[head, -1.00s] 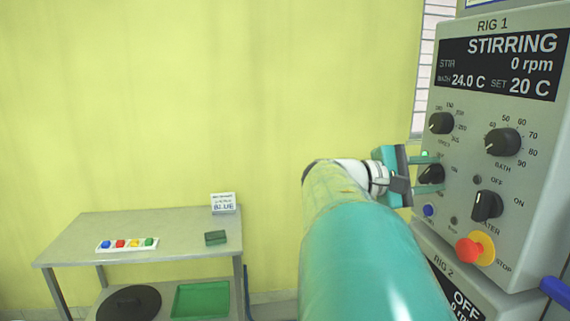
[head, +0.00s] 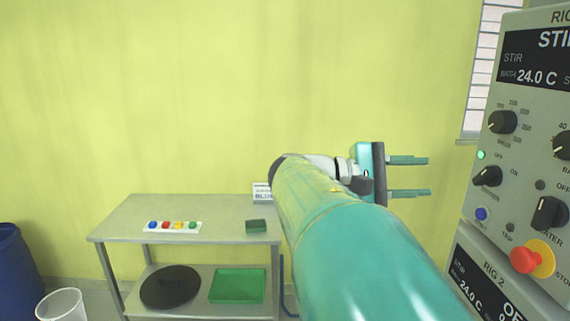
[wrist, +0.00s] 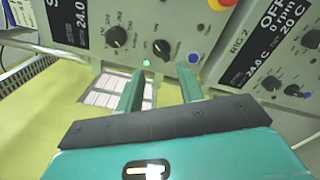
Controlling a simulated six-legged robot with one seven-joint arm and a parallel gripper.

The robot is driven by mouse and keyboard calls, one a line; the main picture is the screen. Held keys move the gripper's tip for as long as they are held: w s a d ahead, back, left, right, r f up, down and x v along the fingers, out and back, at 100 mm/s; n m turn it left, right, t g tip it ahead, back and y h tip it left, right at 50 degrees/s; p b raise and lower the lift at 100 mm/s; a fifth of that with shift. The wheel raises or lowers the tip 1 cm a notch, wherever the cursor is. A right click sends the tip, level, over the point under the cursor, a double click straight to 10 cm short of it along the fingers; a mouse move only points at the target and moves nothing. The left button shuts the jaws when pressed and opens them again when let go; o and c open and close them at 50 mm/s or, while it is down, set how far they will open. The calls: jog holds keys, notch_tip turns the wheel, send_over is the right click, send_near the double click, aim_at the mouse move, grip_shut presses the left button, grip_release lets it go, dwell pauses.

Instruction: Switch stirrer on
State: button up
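The stirrer switch is a black knob (head: 487,176) with OFF and ON marks on the grey RIG 1 panel (head: 490,115). Its pointer is tilted towards ON, and a green lamp (head: 481,155) above it is lit. The display (head: 540,58) begins with "STI", and the rest is cut off. My gripper (head: 428,176) is open and empty, left of the knob and apart from it. In the wrist view the knob (wrist: 161,47) lies beyond the two spread fingers (wrist: 161,78), near the green lamp (wrist: 146,62).
The speed knob (head: 502,122), blue button (head: 481,214), heater switch (head: 549,212) and red stop button (head: 526,259) are close by on the panel. The RIG 2 panel (head: 470,262) is below. A grey table (head: 220,212) stands left. The space between gripper and panel is clear.

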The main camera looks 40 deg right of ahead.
jog(key=shift+w+a, duration=0.1)
jog(key=n, duration=0.5)
send_near(480, 175)
jog(key=x, duration=0.8)
jog(key=shift+s+d, duration=0.2)
jog(key=shift+s, duration=0.05)
